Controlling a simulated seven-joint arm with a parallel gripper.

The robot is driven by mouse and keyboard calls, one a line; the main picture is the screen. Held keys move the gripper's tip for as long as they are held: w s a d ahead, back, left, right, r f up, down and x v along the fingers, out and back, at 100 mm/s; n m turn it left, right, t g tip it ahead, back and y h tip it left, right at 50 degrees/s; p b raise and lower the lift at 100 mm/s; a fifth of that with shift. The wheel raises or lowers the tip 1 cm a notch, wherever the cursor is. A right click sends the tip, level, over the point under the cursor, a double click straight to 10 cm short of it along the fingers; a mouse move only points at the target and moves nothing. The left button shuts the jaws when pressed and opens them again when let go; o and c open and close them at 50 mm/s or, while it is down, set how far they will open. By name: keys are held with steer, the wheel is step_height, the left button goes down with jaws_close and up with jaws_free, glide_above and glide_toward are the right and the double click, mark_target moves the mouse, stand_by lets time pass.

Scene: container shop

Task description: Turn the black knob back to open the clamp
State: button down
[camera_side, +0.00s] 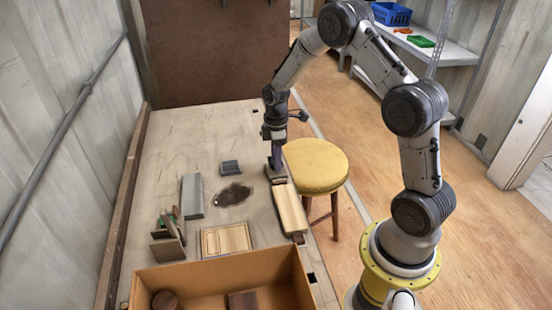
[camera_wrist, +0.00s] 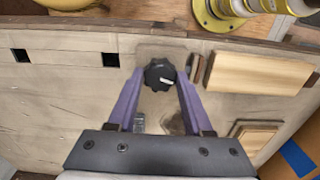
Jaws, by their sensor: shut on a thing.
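The black knob (camera_wrist: 160,75) shows in the middle of the wrist view, with a pale mark on its face. My gripper (camera_wrist: 160,85) has its two purple fingers on either side of the knob, shut on it. The clamp's base plate (camera_wrist: 150,52) shows partly around the knob. The light wooden block (camera_side: 290,208) lies beside the clamp; it also shows in the wrist view (camera_wrist: 262,73). Whether the clamp touches it is unclear.
A yellow stool (camera_side: 316,165) stands close to the right of the bench. A cardboard box (camera_side: 165,278) with dark pieces is at the front. A framed wooden board (camera_side: 226,239), a grey bar (camera_side: 193,196) and a small dark block (camera_side: 231,167) lie on the bench. The far bench is clear.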

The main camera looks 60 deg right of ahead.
steer(key=shift+n, duration=1.1)
steer(key=shift+c, duration=1.5)
jaws_free()
step_height(320, 180, up, 14)
steer(key=shift+f, duration=0.1)
